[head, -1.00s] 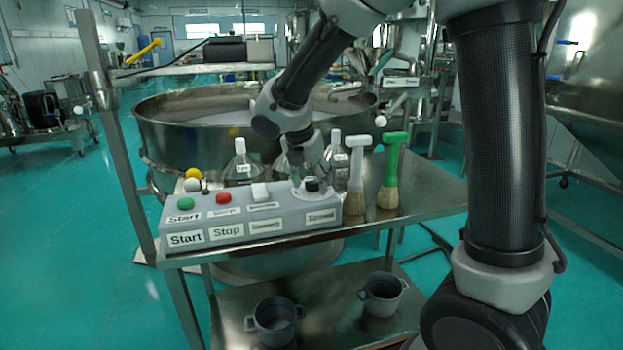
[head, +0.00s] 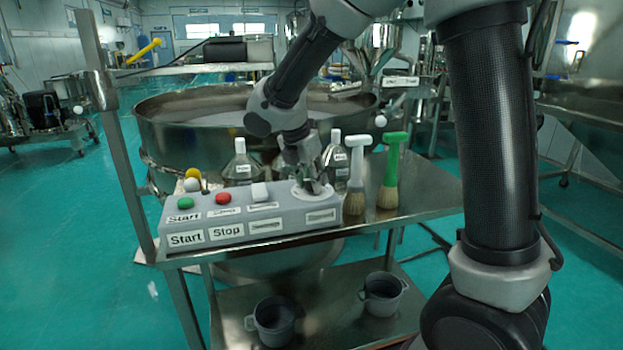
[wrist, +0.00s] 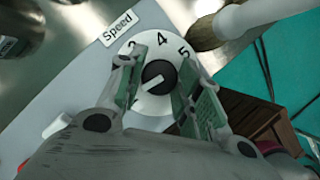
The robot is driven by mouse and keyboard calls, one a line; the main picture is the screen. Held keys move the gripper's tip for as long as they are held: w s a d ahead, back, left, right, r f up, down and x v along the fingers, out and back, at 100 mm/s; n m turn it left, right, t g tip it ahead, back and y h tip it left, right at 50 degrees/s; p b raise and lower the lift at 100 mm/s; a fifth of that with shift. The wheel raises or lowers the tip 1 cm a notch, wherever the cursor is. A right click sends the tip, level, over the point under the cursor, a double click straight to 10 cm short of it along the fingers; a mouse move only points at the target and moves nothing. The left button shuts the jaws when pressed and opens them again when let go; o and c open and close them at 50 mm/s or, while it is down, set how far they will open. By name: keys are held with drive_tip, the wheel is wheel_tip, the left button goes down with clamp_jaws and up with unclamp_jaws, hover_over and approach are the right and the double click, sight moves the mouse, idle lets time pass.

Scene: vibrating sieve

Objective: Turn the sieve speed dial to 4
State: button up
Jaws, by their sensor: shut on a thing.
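The speed dial (wrist: 158,77) is a black knob on a white numbered disc (wrist: 150,112) in the wrist view. Its white pointer line aims to the lower left, away from the 4 at the top; 3 and 5 flank the 4. The number at the pointer is partly hidden by a finger. My gripper (wrist: 163,88) has one finger on each side of the knob and is shut on it. In the head view my gripper (head: 313,186) is over the right end of the grey control box (head: 280,222), hiding the knob.
Green (head: 184,203) and red (head: 222,198) buttons and a white switch (head: 260,191) sit left of the dial. A white-handled brush (head: 356,180) and a green-handled brush (head: 391,175) stand close to its right. Bottles (head: 240,165) stand behind the box.

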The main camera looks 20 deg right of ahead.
drive_tip(key=m+g, duration=0.1)
drive_tip(key=m, duration=0.2)
drive_tip(key=m+g, duration=0.1)
drive_tip(key=m, duration=0.2)
drive_tip(key=shift+w+h, duration=0.15)
drive_tip(key=shift+h, duration=0.25)
drive_tip(key=m+g, duration=0.1)
drive_tip(key=m, duration=0.2)
drive_tip(key=m+g, duration=0.1)
drive_tip(key=m, duration=0.2)
drive_tip(key=shift+w+m+g+y, duration=0.15)
drive_tip(key=shift+m+g+y, duration=0.15)
drive_tip(key=shift+y, duration=0.1)
drive_tip(key=m+g, duration=0.1)
drive_tip(key=m, duration=0.2)
drive_tip(key=m+g+y, duration=0.1)
drive_tip(key=m, duration=0.2)
drive_tip(key=shift+w+d+y, duration=0.1)
drive_tip(key=shift+y, duration=0.2)
drive_tip(key=m+y, duration=0.1)
drive_tip(key=m, duration=0.2)
drive_tip(key=m+y, duration=0.1)
drive_tip(key=m, duration=0.2)
drive_tip(key=shift+d, duration=0.1)
drive_tip(key=o, duration=1)
